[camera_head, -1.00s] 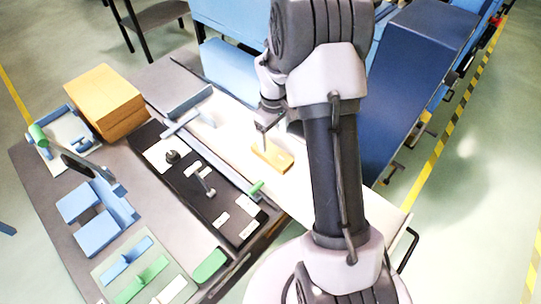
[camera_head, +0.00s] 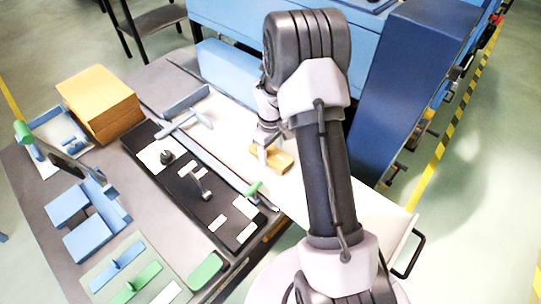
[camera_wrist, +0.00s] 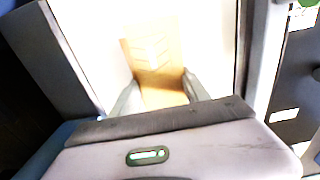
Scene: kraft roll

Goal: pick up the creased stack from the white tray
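The creased stack (camera_head: 284,161) is a small tan block lying on the long white tray (camera_head: 236,137). In the wrist view the stack (camera_wrist: 155,58) shows pale V-shaped crease marks on its top. My gripper (camera_head: 262,153) is low over the stack's left end in the head view. In the wrist view its two fingers (camera_wrist: 160,82) are apart, one on each side of the near end of the stack. I cannot tell whether either finger touches it. The near end is partly hidden by the gripper body.
A dark blue machine housing (camera_head: 410,80) rises to the right of the tray, and a light blue cabinet (camera_head: 228,68) stands behind it. A black tool board (camera_head: 215,205) lies left of the tray. A tan paper pile (camera_head: 100,98) stands farther left.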

